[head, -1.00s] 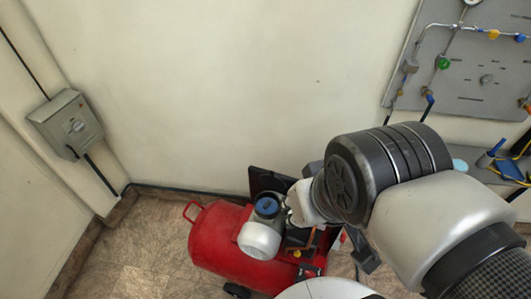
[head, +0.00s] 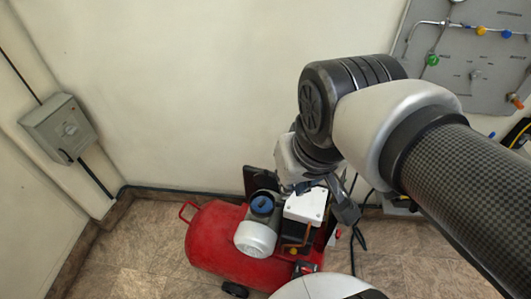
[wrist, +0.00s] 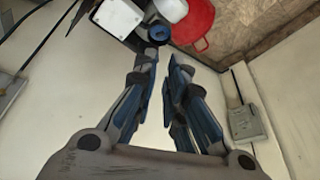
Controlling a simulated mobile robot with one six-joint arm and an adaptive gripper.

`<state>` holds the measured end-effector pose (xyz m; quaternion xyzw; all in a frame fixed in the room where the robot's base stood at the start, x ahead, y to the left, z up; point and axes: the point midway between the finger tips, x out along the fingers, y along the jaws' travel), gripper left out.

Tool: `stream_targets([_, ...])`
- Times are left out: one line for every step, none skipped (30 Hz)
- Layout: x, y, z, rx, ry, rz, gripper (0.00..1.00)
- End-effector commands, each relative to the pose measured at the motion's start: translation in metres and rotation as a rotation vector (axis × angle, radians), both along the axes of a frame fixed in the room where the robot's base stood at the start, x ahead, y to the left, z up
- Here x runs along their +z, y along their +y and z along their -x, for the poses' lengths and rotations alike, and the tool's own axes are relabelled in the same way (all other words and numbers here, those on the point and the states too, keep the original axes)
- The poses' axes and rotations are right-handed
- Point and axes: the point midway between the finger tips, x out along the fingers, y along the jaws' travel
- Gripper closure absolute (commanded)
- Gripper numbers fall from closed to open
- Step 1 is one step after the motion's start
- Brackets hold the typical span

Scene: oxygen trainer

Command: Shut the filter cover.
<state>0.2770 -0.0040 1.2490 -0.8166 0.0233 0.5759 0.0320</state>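A dark flat panel (head: 258,180) stands upright at the back of the red compressor (head: 215,245), left of my arm. It looks like the filter cover standing open, but I cannot be sure. A round blue-topped part (head: 263,203) sits in front of it and also shows in the wrist view (wrist: 160,33). My gripper is above the machine, partly hidden by my arm in the head view. In the wrist view its fingers (wrist: 164,62) are apart with pale wall visible between them, and they hold nothing. The blue-topped part lies beyond the fingertips.
A white box (head: 305,206) sits on the compressor right of the blue-topped part, close to my gripper. A grey wall switch box (head: 60,128) is at the left. A panel with pipes and valves (head: 470,75) is at the upper right. Floor left of the compressor is clear.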

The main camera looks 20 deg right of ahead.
Motion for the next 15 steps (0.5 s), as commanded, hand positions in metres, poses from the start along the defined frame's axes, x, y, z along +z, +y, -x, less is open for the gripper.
stream_targets([0.01, -0.002, -0.019, -0.029, 0.034, -0.011, 0.94])
stream_targets([0.013, -0.004, -0.03, -0.048, 0.051, -0.017, 0.96])
stream_targets([0.017, -0.006, -0.045, -0.073, 0.074, -0.027, 0.99])
stream_targets([0.02, -0.008, -0.057, -0.091, 0.09, -0.033, 1.0])
stream_targets([0.021, -0.009, -0.068, -0.11, 0.108, -0.04, 1.0])
stream_targets([0.022, -0.012, -0.084, -0.136, 0.13, -0.048, 1.0])
stream_targets([0.022, -0.014, -0.095, -0.155, 0.146, -0.054, 1.0])
stream_targets([0.021, -0.017, -0.107, -0.174, 0.163, -0.06, 1.0])
stream_targets([0.019, -0.02, -0.122, -0.198, 0.187, -0.067, 1.0])
stream_targets([0.016, -0.022, -0.134, -0.218, 0.204, -0.074, 1.0])
stream_targets([0.013, -0.025, -0.145, -0.237, 0.22, -0.078, 1.0])
stream_targets([0.008, -0.029, -0.16, -0.263, 0.243, -0.087, 1.0])
stream_targets([0.003, -0.031, -0.171, -0.282, 0.26, -0.092, 1.0])
stream_targets([-0.002, -0.034, -0.182, -0.302, 0.276, -0.098, 1.0])
stream_targets([-0.011, -0.038, -0.195, -0.326, 0.299, -0.104, 1.0])
